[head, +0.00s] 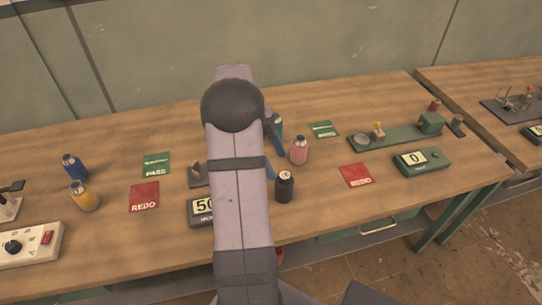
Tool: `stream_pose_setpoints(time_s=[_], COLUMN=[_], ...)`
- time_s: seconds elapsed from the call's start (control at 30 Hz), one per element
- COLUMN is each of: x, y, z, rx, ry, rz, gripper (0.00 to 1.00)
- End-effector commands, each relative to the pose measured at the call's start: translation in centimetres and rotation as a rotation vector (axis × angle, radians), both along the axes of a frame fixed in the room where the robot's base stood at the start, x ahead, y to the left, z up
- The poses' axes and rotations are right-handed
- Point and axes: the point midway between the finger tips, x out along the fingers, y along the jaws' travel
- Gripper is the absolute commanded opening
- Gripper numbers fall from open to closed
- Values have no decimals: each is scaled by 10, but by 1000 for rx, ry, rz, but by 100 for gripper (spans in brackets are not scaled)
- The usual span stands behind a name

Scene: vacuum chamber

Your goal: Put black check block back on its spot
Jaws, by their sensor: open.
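A small black cylinder (284,187) with a pale mark near its top stands upright on the bench, just right of my arm. It may be the black check block, but its label is too small to read. Its spot cannot be made out for certain. My raised arm fills the middle of the head view and covers part of the bench. A display reading 50 (204,206) shows partly at the arm's left edge.
A pink bottle (299,150) stands behind the black cylinder. Red cards (144,197) (356,175) and green cards (156,164) (323,129) lie flat. Blue (75,167) and yellow (83,196) bottles stand left. A green fixture (395,136) and a display reading 0 (422,161) are right.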

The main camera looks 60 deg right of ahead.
Motion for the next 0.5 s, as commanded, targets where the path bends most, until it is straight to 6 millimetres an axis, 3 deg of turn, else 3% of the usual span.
stream_pose_setpoints(time_s=[0.23,0.5], x=[10,11], y=[2,3], z=[22,27], rx=[0,1], ry=[-1,-1], rz=[1,1], gripper=[64,64])
